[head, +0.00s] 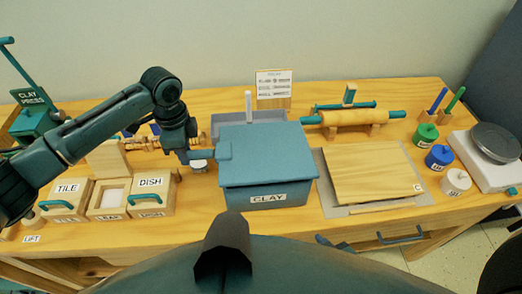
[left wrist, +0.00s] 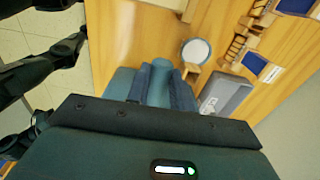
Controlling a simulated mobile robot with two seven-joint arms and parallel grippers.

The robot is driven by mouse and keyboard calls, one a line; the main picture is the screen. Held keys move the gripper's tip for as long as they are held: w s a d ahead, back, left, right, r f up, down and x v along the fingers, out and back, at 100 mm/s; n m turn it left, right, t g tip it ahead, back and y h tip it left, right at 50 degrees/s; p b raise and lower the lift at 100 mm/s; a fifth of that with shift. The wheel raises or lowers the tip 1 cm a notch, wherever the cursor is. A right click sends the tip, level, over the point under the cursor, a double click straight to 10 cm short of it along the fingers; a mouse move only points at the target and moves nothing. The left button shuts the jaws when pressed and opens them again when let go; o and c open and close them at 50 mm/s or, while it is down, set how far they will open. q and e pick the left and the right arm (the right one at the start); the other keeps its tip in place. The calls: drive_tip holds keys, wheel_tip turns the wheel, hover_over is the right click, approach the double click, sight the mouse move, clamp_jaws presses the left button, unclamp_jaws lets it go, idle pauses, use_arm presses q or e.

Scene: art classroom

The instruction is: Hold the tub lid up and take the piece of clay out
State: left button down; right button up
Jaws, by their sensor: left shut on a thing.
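The blue clay tub (head: 297,193), with a CLAY label on its front, stands in the middle of the table. Its flat blue lid (head: 270,150) lies over the top, with no clear opening visible, and a tab (head: 224,151) sticks out at its left edge. My left gripper (head: 208,154) is at this tab. In the left wrist view, my left gripper's fingers (left wrist: 160,88) are on either side of a blue part of the lid and shut on it. The piece of clay is hidden inside the tub. My right gripper is not in view.
Left of the tub stand wooden boxes labelled TILE (head: 75,192) and DISH (head: 152,190). A grey tray (head: 222,122) is behind the tub. Right are a board (head: 372,172), a rolling pin (head: 350,117), small pots (head: 438,157) and a scale-like device (head: 495,142).

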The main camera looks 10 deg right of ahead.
use_arm(q)
drive_tip(key=shift+w+r, duration=0.3)
drive_tip(key=shift+r, duration=0.45)
drive_tip(key=shift+w+r, duration=0.25)
drive_tip(key=shift+r, duration=0.5)
drive_tip(key=w+r, duration=0.5)
drive_tip(key=w, duration=0.2)
drive_tip(key=shift+r, duration=0.3)
idle(0.7)
use_arm(e)
drive_tip(key=shift+o, duration=0.3)
